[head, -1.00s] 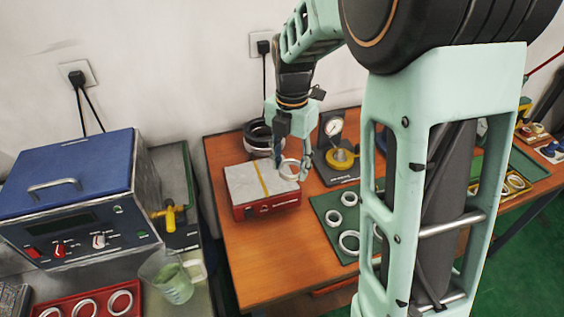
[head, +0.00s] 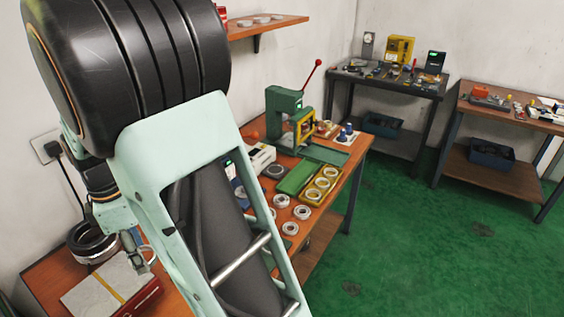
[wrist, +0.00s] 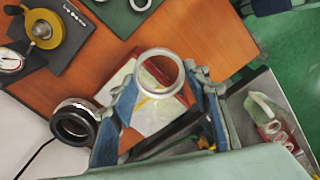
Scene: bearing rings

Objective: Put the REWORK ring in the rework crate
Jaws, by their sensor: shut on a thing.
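My gripper (wrist: 160,76) is shut on a pale metal ring (wrist: 181,72), held upright between its two blue fingers in the wrist view. In the head view, my gripper (head: 142,257) and the ring (head: 153,257) are partly visible at lower left, above a red box with a pale top and yellow stripe (head: 103,285). No label on the ring is readable. I cannot tell which is the rework crate.
Several loose rings (head: 290,228), a yellow ring tray (head: 321,186) and a green press (head: 287,115) are on the wooden bench. The green floor (head: 420,235) is open between bench and tables.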

